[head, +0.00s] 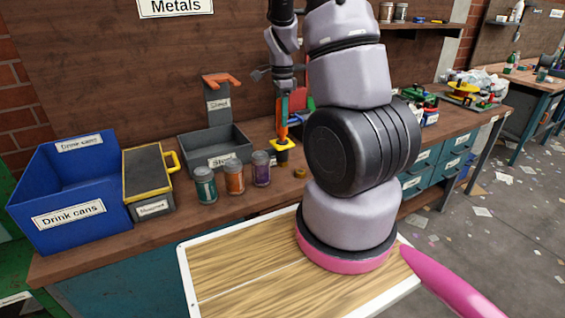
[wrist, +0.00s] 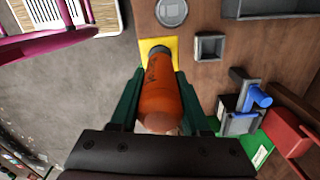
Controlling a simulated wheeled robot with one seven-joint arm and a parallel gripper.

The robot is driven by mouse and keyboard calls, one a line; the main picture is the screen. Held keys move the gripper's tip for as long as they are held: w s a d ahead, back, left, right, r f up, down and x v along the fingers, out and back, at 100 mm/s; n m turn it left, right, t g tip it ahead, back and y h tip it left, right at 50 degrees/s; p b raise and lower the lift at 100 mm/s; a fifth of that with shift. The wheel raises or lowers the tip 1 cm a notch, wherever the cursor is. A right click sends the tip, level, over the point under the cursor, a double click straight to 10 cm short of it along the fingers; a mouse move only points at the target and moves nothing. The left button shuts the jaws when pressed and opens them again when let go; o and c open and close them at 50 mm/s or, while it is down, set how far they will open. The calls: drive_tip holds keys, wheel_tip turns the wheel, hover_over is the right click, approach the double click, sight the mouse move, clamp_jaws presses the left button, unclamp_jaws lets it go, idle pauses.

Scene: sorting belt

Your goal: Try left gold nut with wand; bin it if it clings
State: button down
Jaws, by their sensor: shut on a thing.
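My gripper (head: 283,120) is shut on the orange wand (wrist: 160,97), which has a dark tip. In the head view the wand is upright over a yellow square (head: 283,146) on the bench; the square also shows behind the tip in the wrist view (wrist: 172,48). I cannot tell whether the tip touches it. One small gold nut (head: 300,173) lies on the bench to the right of the cans and nearer than the wand. No other gold nut shows; my arm hides part of the bench. The grey steel bin (head: 229,164) stands left of the wand.
Green (head: 205,185), orange (head: 234,177) and purple (head: 261,168) cans stand in front of the steel bin. A yellow-rimmed dark box (head: 150,212) and the blue drink cans bin (head: 70,240) are at left. In the wrist view, a red box (wrist: 290,133) is at right.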

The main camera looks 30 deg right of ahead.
idle(0.3)
wheel_tip(320, 180, up, 20)
drive_tip(key=shift+r, duration=0.15)
idle(1.8)
drive_tip(key=shift+w, duration=0.15)
drive_tip(key=w+a, duration=0.5)
drive_tip(key=w, duration=0.4)
drive_tip(key=w+a, duration=0.5)
drive_tip(key=w, duration=0.4)
drive_tip(key=shift+a, duration=0.35)
drive_tip(key=shift+s, duration=0.1)
wheel_tip(320, 180, down, 7)
drive_tip(key=w, duration=0.1)
idle(1.3)
drive_tip(key=shift+w, duration=0.1)
